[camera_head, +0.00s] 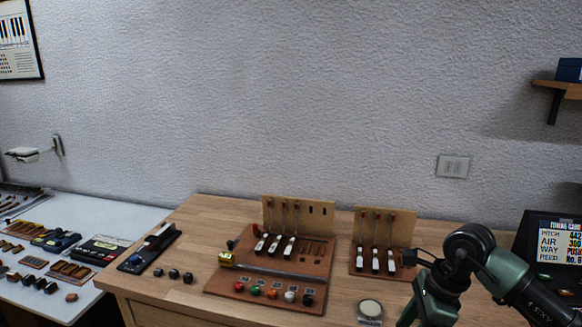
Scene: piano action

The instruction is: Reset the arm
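My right arm (465,248) comes in from the lower right. It bends at a dark round joint, and a green link (432,300) runs down out of the bottom edge. The gripper of this arm does not show. My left arm and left gripper are not in view. The larger piano action board (235,283) stands on the wooden bench with several keys and a row of coloured knobs. A smaller action board (370,270) with three keys stands to its right, just left of my arm.
A round pale disc (370,308) lies in front of the smaller board. A dark device (150,248) and small black knobs (173,274) are at the bench's left. A white table (120,222) with many parts is further left. A tuning card (558,245) stands at right.

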